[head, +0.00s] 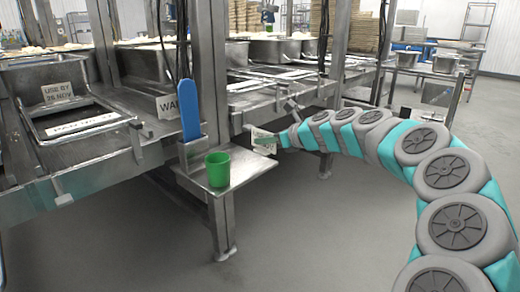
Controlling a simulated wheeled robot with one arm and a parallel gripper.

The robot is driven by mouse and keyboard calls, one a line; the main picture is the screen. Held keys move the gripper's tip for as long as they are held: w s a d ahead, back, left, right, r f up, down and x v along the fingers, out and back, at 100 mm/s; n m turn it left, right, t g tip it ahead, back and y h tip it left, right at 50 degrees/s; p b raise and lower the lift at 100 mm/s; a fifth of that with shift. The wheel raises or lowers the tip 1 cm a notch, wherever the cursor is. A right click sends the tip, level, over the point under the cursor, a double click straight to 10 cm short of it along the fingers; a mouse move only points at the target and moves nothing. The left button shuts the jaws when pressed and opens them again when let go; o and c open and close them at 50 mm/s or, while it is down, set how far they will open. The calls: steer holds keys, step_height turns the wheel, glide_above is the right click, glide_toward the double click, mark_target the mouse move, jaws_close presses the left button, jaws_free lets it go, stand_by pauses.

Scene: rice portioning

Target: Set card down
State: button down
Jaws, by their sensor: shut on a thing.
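A green cup (218,169) and an upright blue paddle-like thing (190,110) are on the small shelf. Signs reading "USE BY 26 NOV" (57,93) and "WAR..." (168,107) are on the steel line at left. Steel posts stand close by.

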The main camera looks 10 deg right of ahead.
mark_target(261, 147)
steer(key=w, duration=0.3)
steer(key=shift+w+a+f, duration=0.15)
steer(key=shift+w+f, duration=0.1)
steer(key=shift+w, duration=0.1)
steer(key=shift+f+b, duration=0.6)
steer(key=shift+f, duration=1.15)
steer(key=shift+f, duration=0.1)
steer(key=c, duration=1)
jaws_free()
steer(key=shift+c, duration=0.2)
steer(key=shift+s+r, duration=0.15)
steer(key=shift+r, duration=0.1)
steer(key=p+v, duration=0.1)
steer(key=v, duration=1)
steer(key=shift+s+d+p, duration=0.25)
steer(key=shift+p, duration=0.05)
steer(key=shift+r, duration=0.15)
